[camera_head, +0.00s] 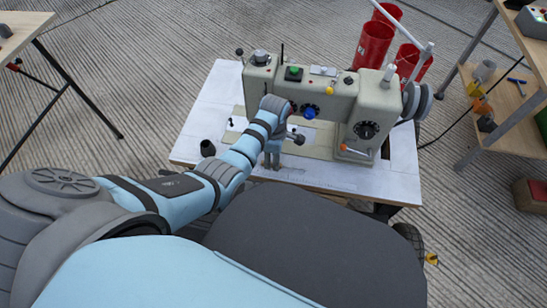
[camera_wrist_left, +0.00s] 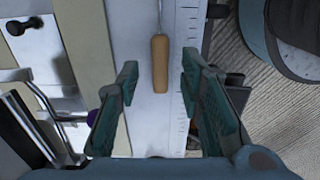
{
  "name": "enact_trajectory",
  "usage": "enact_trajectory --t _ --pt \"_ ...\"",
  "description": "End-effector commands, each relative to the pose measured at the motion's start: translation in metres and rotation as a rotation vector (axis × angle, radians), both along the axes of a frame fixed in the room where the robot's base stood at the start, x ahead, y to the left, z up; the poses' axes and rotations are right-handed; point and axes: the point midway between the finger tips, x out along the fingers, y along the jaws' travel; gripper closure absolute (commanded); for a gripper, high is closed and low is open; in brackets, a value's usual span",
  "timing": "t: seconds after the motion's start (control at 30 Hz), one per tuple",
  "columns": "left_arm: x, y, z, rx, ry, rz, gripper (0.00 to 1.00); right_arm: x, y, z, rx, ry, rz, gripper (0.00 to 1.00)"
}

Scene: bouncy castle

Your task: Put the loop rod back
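A rod with a tan handle (camera_wrist_left: 160,64) and a thin metal shaft lies on the white table top in the left wrist view. It looks like the loop rod; its far end is out of the frame. My left gripper (camera_wrist_left: 160,80) is open, with one finger on each side of the handle and clear gaps between. Whether it is at the rod's height is hard to tell. In the head view my left gripper (camera_head: 272,160) is over the front of the sewing table, and the rod cannot be made out there. My right gripper is not in view.
A beige sewing machine (camera_head: 262,92) stands on the white table (camera_head: 196,117), behind and right of my left gripper. Red cylinders (camera_head: 373,47) stand behind. A wooden shelf (camera_head: 507,98) is at right.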

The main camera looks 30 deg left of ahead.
Motion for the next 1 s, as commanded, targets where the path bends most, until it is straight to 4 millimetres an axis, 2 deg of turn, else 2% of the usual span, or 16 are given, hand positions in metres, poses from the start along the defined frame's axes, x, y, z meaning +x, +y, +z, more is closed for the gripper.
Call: enact_trajectory --t 0.03,0.17,0.3,0.4,0.53,1.0 --pt "0.000 -0.001 0.018 -0.001 -0.001 0.000 0.66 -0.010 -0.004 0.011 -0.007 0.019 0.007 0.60" --pt "0.001 -0.001 0.050 0.000 -0.002 0.000 0.66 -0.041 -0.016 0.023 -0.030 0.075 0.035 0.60" --pt "0.001 -0.001 0.081 0.000 -0.002 0.000 0.66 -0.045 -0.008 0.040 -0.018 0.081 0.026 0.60" --pt "0.001 -0.001 0.094 -0.001 -0.001 0.000 0.66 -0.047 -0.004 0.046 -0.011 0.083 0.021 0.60" --pt "0.001 -0.001 0.100 0.000 0.000 0.000 0.66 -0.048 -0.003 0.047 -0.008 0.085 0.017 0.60" --pt "0.001 -0.001 0.099 0.000 0.000 0.000 0.66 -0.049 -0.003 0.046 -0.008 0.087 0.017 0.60"
